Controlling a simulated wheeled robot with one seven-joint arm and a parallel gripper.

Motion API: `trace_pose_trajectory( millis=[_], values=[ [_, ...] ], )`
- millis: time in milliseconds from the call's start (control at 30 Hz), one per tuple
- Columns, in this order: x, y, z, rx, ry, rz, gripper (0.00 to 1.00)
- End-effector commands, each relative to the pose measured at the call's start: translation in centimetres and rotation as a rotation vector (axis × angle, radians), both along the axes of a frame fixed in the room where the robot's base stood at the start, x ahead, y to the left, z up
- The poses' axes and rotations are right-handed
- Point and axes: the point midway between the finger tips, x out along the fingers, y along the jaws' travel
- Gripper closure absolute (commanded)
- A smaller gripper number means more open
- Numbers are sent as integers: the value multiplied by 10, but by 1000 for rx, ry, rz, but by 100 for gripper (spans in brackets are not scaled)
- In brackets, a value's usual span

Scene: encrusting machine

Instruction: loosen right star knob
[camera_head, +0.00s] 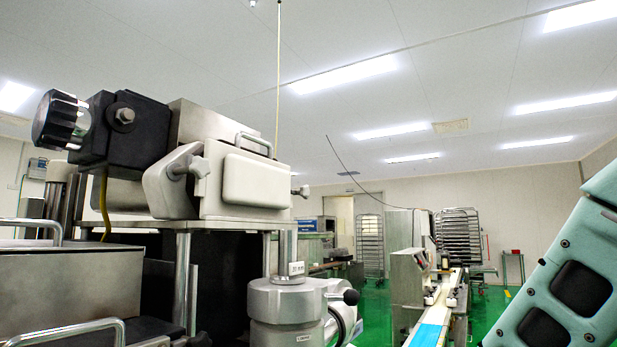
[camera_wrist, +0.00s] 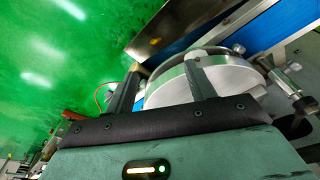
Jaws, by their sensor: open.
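A grey star knob (camera_head: 301,191) sticks out at the right side of the white machine head (camera_head: 245,183). It looks small and partly hidden behind the housing. A second, larger star knob (camera_head: 196,168) sits on the clamp bracket at the left of the housing. My gripper (camera_wrist: 160,82) shows in the wrist view with its two fingers apart and nothing seen between them. A round metal part (camera_wrist: 205,80) lies beyond the fingers. Neither star knob can be made out for sure in the wrist view, and my gripper is outside the head view.
A blue conveyor belt (camera_head: 430,332) runs at the lower right of the head view. Rack trolleys (camera_head: 460,235) stand at the back. Green floor (camera_head: 378,305) shows open between the machine and the conveyor. A black ribbed knob (camera_head: 58,120) juts out at the upper left.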

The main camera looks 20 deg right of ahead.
Motion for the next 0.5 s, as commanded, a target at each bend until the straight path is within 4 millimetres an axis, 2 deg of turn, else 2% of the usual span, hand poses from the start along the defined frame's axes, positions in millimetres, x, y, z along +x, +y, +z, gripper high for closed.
trace_pose_trajectory(
  millis=[33,133,167,200,267,300,367,400,467,500],
  values=[
    [11,-18,23,-3,-21,-47,45],
    [41,-54,49,-24,-102,-96,45],
    [54,-66,59,-38,-141,-90,45],
    [76,-83,73,-67,-210,-59,45],
    [113,-100,92,-125,-328,42,45],
    [138,-107,106,-171,-407,128,45],
    [175,-115,132,-257,-533,276,45],
    [200,-119,152,-323,-616,381,45],
    [235,-123,188,-441,-745,549,45],
    [257,-124,214,-531,-832,667,45]
  ],
)
